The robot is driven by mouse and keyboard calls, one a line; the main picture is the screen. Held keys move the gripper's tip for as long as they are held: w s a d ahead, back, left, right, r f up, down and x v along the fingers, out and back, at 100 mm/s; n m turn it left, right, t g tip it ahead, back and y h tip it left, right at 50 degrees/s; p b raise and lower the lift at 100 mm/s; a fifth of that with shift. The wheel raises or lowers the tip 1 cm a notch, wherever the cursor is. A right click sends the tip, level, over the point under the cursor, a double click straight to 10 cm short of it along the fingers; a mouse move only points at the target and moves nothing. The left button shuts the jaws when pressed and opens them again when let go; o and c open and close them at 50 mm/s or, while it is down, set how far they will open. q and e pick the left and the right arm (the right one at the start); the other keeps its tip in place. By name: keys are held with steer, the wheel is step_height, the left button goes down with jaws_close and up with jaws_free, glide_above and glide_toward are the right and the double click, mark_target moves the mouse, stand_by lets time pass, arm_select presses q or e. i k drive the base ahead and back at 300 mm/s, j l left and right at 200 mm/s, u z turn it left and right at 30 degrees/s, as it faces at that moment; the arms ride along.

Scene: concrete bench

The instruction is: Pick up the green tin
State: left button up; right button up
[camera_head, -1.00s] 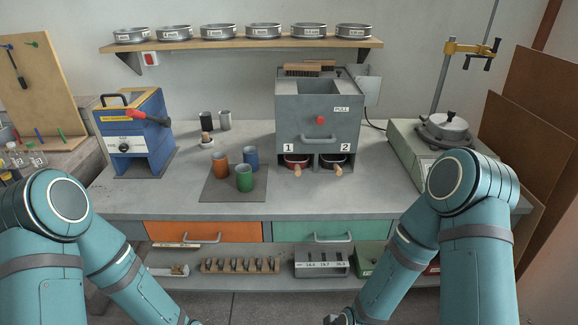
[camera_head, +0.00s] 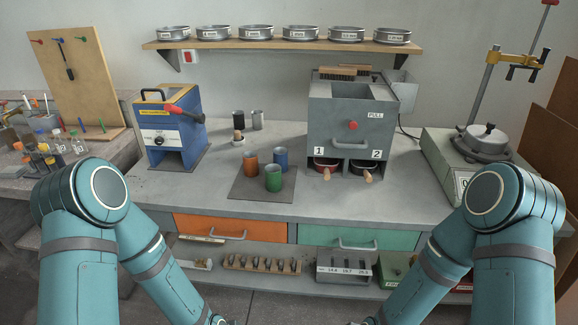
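The green tin (camera_head: 273,178) stands upright on a dark square mat (camera_head: 247,191) on the bench. An orange tin (camera_head: 251,165) stands behind it to the left and a blue tin (camera_head: 281,159) behind it to the right, both on the mat. Both of my arms reach down low in front of the bench, well short of the tins. My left gripper (camera_head: 222,321) and my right gripper (camera_head: 362,322) show only as slivers at the bottom edge, so their fingers are cut off.
A blue machine (camera_head: 170,128) stands left of the tins and a grey box machine (camera_head: 348,108) with two handled pans behind right. The bench front before the mat is clear. A sieve shelf (camera_head: 285,46) hangs above.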

mark_target(273, 171)
steer(key=i+l+u, duration=0.15)
steer(key=l+u, duration=0.25)
steer(key=l, duration=1.3)
steer(key=l+u, duration=0.45)
steer(key=l, duration=1.25)
steer(key=j+z, duration=0.15)
steer(key=z, duration=0.5)
steer(key=j+z, duration=0.3)
steer(key=j, duration=0.15)
steer(key=k+j+z, duration=0.1)
steer(key=j+z, duration=0.2)
steer(key=k+j+z, duration=0.15)
steer(key=j, duration=0.4)
steer(key=j+z, duration=0.1)
steer(key=j, duration=0.45)
